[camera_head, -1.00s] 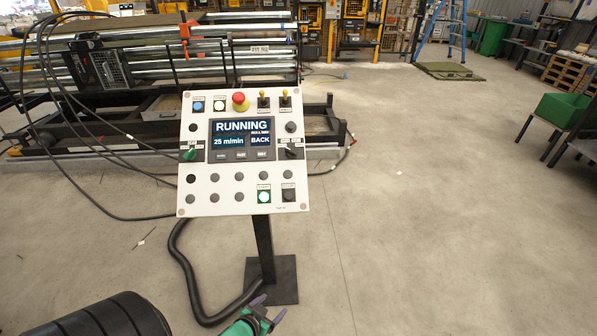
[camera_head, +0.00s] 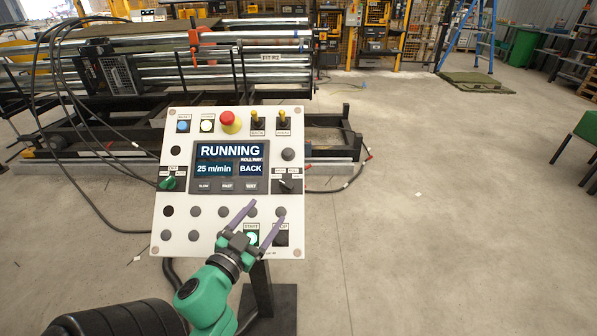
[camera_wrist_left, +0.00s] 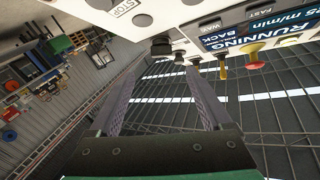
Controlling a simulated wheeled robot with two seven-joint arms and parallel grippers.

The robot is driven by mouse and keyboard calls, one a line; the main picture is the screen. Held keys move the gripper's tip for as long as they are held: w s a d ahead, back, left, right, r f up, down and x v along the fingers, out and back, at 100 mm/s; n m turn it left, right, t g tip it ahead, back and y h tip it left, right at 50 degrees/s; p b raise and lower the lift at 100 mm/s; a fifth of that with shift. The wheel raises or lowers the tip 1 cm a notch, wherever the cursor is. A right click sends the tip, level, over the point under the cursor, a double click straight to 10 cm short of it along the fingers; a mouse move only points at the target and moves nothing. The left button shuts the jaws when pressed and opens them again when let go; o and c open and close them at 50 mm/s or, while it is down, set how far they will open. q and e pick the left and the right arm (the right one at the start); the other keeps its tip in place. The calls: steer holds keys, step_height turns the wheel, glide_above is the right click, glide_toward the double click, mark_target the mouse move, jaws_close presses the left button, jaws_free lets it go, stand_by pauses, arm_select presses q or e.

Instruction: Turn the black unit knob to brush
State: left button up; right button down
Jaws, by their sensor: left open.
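The control panel (camera_head: 180,235) stands tilted on a post, with a screen (camera_head: 229,167) reading "RUNNING", "25 m/min" and "BACK". The black unit knob (camera_head: 287,186) is at the panel's right side, right of the screen; its small labels are unreadable. My left gripper (camera_head: 266,210) is open and empty in front of the panel's lower right, just below the knob in the picture, its fingers covering part of the lower buttons. In the left wrist view, a black knob (camera_wrist_left: 161,47) lies beyond and between the open fingers (camera_wrist_left: 162,78), apart from them. My right gripper is not in view.
A green knob (camera_head: 168,183) is at the panel's left. A lit start button (camera_head: 252,238) is near my fingers. A roller machine (camera_head: 200,75) stands behind; floor to the right is clear.

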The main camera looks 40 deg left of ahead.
mark_target(286, 184)
arm_select(q)
steer(key=x, duration=0.2)
steer(key=p+x, duration=0.1)
steer(key=x, duration=0.2)
steer(key=r+p+x, duration=0.1)
steer(key=x, duration=0.6)
steer(key=shift+w+a, duration=0.1)
steer(key=shift+w, duration=0.3)
steer(key=shift+f, duration=0.1)
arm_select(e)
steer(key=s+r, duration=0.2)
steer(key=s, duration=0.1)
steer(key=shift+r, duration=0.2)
